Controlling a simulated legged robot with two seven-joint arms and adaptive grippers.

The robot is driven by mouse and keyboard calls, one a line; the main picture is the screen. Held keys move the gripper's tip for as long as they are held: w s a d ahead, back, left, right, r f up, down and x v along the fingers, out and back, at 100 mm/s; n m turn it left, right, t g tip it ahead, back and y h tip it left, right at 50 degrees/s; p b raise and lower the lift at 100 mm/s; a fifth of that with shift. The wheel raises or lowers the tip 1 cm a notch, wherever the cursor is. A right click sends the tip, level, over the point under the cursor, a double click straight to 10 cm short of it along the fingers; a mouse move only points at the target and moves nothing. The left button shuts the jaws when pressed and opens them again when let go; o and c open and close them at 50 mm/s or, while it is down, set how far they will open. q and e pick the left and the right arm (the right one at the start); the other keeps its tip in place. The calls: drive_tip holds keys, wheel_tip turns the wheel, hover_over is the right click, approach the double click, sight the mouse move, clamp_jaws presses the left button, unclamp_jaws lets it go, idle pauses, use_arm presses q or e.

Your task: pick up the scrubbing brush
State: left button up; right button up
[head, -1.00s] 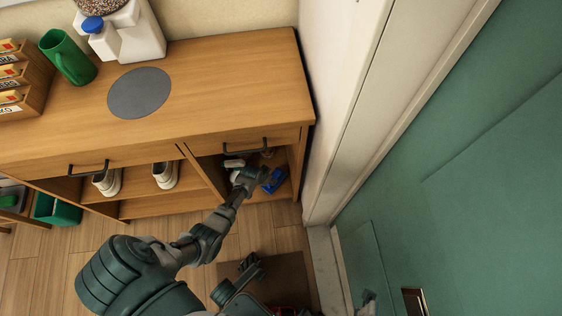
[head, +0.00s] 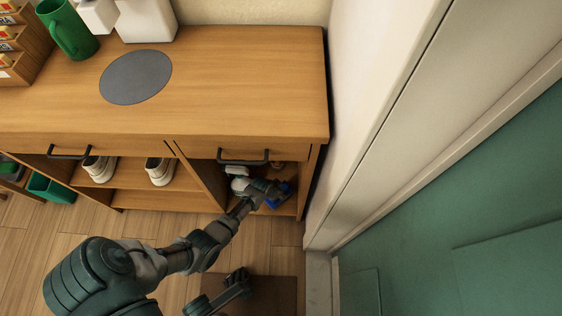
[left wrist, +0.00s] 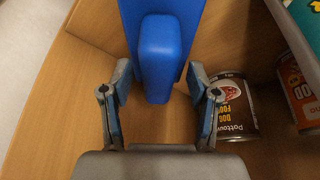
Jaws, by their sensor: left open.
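The scrubbing brush shows as a blue block with a raised blue part (left wrist: 160,50) in the left wrist view. In the head view a bit of blue (head: 286,197) shows in the right-hand compartment of the wooden cabinet, partly hidden by my gripper. My left gripper (left wrist: 160,82) is open, its fingers on either side of the blue end in the picture with gaps between. I cannot tell how deep the fingers reach. In the head view my left gripper (head: 270,188) is inside the compartment.
A dog food can (left wrist: 234,108) lies close to the right finger, and another can (left wrist: 298,95) is beyond it. A drawer handle (head: 243,160) and the cabinet top (head: 230,90) are above the arm. A white wall (head: 350,110) is at right.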

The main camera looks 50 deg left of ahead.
use_arm(q)
drive_tip(key=shift+d+f, duration=0.1)
idle(0.3)
drive_tip(key=shift+f, duration=0.15)
drive_tip(key=shift+c, duration=0.2)
clamp_jaws()
